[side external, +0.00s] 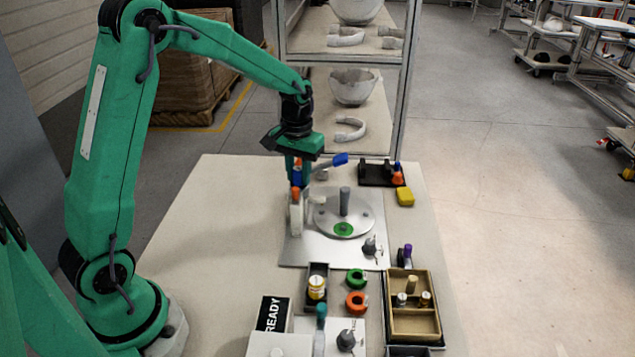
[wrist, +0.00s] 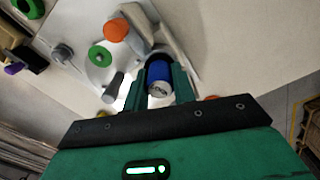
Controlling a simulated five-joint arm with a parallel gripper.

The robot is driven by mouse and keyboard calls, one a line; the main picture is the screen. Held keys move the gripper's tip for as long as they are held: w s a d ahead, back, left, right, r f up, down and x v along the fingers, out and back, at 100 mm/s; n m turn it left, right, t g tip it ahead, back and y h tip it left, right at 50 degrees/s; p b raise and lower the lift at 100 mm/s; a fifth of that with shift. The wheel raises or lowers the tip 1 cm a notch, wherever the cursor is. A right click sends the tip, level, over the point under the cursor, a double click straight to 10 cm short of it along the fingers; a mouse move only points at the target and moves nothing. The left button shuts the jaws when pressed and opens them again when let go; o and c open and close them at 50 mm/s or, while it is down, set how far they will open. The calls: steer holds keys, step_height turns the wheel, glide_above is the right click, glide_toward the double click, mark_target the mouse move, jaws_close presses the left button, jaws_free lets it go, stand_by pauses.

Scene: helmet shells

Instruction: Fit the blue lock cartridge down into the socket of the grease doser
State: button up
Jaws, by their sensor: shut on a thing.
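My gripper (side external: 299,180) is shut on the blue lock cartridge (wrist: 159,72), whose silver end with dark print shows between the fingers in the wrist view. In the side view only a small blue patch of the cartridge (side external: 297,169) shows between the fingers. The cartridge is directly above or beside a pale upright body with an orange top (side external: 295,212), which looks like the grease doser. In the wrist view the pale body (wrist: 172,38) lies just beyond the cartridge. The socket is mostly hidden, and I cannot tell whether the cartridge has entered it.
A round plate (side external: 365,222) with a grey post (side external: 345,201) and a green disc (side external: 343,229) stands right of the gripper. A blue-ended lever (side external: 340,160) is close behind.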

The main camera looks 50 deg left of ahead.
mark_target(298, 168)
steer(key=shift+f, duration=0.2)
steer(key=o, duration=1)
steer(key=shift+r, duration=0.1)
step_height(298, 168, up, 12)
stand_by(0.3)
steer(key=shift+r, duration=0.1)
stand_by(0.4)
